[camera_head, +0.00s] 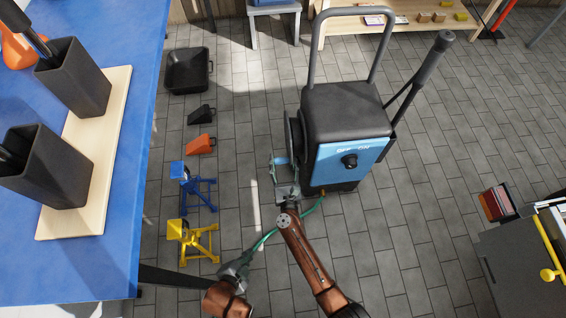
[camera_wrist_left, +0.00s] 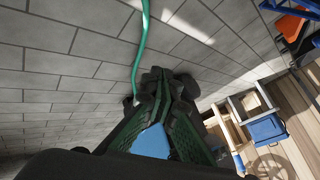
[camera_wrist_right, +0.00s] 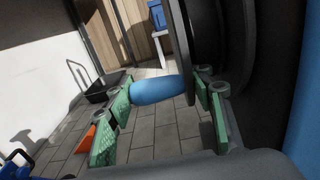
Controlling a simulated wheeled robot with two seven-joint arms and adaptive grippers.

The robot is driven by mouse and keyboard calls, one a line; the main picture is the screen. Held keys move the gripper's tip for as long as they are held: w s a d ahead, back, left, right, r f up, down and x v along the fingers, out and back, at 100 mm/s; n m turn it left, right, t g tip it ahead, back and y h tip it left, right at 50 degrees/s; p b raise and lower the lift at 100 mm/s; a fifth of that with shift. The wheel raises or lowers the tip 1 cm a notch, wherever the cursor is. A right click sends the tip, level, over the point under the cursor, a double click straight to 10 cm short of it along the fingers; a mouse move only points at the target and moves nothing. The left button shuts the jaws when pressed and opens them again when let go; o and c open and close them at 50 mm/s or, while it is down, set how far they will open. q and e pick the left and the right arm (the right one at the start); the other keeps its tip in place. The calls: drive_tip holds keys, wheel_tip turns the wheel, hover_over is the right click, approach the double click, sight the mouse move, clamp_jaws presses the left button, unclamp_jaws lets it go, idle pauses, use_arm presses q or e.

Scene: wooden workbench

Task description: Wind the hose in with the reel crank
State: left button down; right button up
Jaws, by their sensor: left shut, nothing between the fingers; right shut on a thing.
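The pressure washer (camera_head: 345,115) stands upright on the floor, with a black top, a blue front and a dark reel (camera_head: 293,140) on its left side. A light-blue crank handle (camera_head: 281,160) sticks out of the reel. My right gripper (camera_head: 285,180) is shut on this crank handle (camera_wrist_right: 155,90), whose blue grip lies between the green finger pads. A green hose (camera_head: 310,208) runs from near the washer's base down-left towards my left gripper (camera_head: 240,265). My left gripper is shut and empty, low over the floor. The hose (camera_wrist_left: 141,45) passes close by its fingertips in the left wrist view.
A blue workbench (camera_head: 125,150) is at the left. Yellow (camera_head: 195,238) and blue (camera_head: 193,185) stands, an orange wedge (camera_head: 201,145), a black wedge (camera_head: 201,115) and a black tray (camera_head: 188,70) line the floor beside it. A grey cart (camera_head: 510,260) is at the right.

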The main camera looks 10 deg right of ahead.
use_arm(q)
drive_tip(key=w+d+r+m, duration=0.5)
drive_tip(key=w+r+m, duration=0.15)
drive_tip(key=w, duration=0.35)
drive_tip(key=m+y, duration=0.2)
drive_tip(key=m, duration=0.4)
approach(281, 162)
drive_tip(key=s+a+f, duration=0.1)
drive_tip(key=s+a, duration=0.4)
drive_tip(key=d+r+m+y, duration=0.3)
drive_tip(key=d+r+m, duration=0.2)
drive_tip(key=d+m, duration=0.35)
drive_tip(key=shift+t, duration=0.4)
drive_tip(key=x, duration=1.3)
drive_tip(key=shift+w+a+r, duration=0.1)
drive_tip(key=shift+w+r, duration=0.05)
drive_tip(key=shift+w, duration=0.1)
